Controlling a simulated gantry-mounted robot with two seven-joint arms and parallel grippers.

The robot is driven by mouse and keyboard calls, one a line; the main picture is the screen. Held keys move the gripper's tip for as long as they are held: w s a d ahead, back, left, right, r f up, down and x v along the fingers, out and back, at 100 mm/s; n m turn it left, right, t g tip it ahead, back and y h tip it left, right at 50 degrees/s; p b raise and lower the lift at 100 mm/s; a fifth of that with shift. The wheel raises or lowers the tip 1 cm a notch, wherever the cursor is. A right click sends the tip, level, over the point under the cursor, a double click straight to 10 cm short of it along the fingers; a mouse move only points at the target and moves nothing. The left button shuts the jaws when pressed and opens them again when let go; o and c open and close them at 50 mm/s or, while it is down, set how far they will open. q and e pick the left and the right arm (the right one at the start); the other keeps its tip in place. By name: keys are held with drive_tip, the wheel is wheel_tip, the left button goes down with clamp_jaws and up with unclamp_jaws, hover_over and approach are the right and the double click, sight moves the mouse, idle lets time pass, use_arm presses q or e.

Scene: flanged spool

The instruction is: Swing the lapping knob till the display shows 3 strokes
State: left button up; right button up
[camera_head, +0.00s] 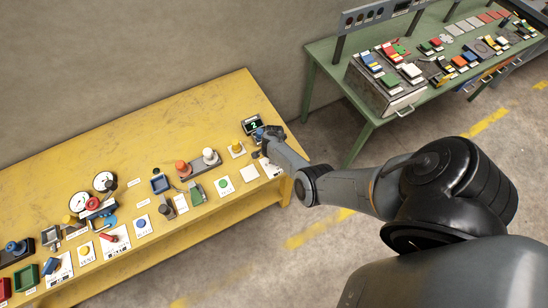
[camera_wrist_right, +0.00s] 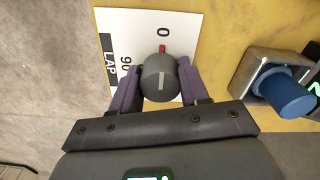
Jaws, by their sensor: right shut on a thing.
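My right gripper (camera_wrist_right: 158,85) is shut on the knob, one purple finger on each side. In the head view my right gripper (camera_head: 271,136) is at the yellow table's right end and hides the knob. The display (camera_head: 253,125) shows a green 2. My left gripper is not in view.
The yellow table (camera_head: 215,95) carries several other knobs, buttons and trays to the left. A green bench (camera_head: 325,50) with parts stands behind right.

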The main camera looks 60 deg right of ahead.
drive_tip(key=shift+a, duration=0.1)
idle(0.3)
drive_tip(key=o, duration=1)
drive_tip(key=shift+o, duration=0.2)
drive_tip(key=shift+r, duration=0.1)
drive_tip(key=shift+r, duration=0.3)
wheel_tip(320, 180, up, 9)
drive_tip(key=p, duration=0.3)
drive_tip(key=shift+f, duration=0.15)
drive_tip(key=shift+r, duration=0.65)
